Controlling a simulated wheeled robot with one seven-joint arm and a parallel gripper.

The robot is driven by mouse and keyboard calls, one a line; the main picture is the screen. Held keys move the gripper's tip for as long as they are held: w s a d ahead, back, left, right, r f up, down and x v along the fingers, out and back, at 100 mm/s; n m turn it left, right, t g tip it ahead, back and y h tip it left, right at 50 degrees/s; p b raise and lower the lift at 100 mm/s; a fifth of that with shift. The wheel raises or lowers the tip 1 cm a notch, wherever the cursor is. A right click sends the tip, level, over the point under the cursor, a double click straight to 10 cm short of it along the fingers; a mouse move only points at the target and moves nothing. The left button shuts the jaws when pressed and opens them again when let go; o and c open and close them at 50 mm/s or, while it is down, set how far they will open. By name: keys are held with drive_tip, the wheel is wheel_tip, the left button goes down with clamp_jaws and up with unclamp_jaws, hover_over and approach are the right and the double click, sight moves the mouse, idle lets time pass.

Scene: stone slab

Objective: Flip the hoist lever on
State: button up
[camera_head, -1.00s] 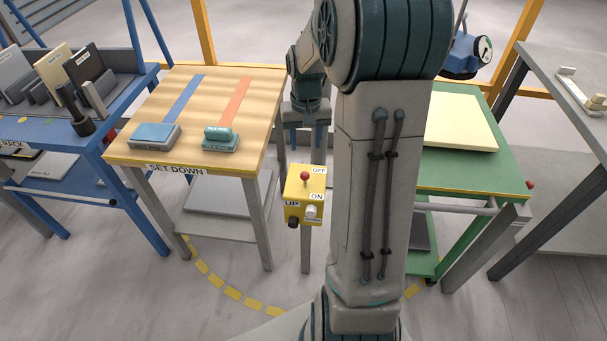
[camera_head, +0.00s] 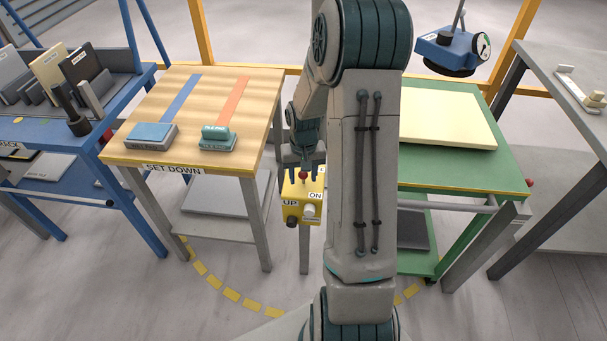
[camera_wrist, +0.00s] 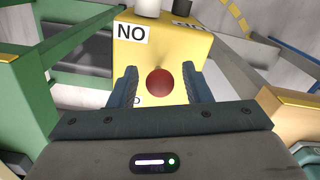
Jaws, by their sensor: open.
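The hoist lever shows as a red ball (camera_wrist: 160,82) between my gripper's two blue fingers in the wrist view, and as a small red knob (camera_head: 304,175) in the head view. My gripper (camera_head: 302,169) is open and right at the lever, one finger on each side. A gap shows on both sides of the ball in the wrist view (camera_wrist: 160,75). The OFF label is mostly hidden behind my gripper.
A wooden set-down table (camera_head: 257,110) with two blocks stands left of the box. A green table (camera_head: 510,170) with a pale slab (camera_head: 450,117) stands to the right, and a blue lifter with a gauge (camera_head: 448,50) hangs above it. A blue rack (camera_head: 120,100) is far left.

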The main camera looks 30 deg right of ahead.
drive_tip(key=c, duration=0.9)
drive_tip(key=b, duration=0.1)
drive_tip(key=t+b, duration=0.1)
drive_tip(key=b, duration=0.1)
drive_tip(key=shift+s+a+f+h, duration=0.2)
drive_tip(key=shift+s+f+h, duration=0.1)
drive_tip(key=shift+f, duration=0.1)
drive_tip(key=b, duration=0.2)
drive_tip(key=t+h+b, duration=0.1)
drive_tip(key=b, duration=0.1)
drive_tip(key=shift+s+a+f, duration=0.1)
drive_tip(key=shift+s+a, duration=0.05)
drive_tip(key=shift+s, duration=0.1)
drive_tip(key=shift+t+b, duration=0.4)
drive_tip(key=shift+b, duration=0.35)
drive_tip(key=shift+s, duration=0.1)
drive_tip(key=shift+r, duration=0.2)
drive_tip(key=o, duration=0.9)
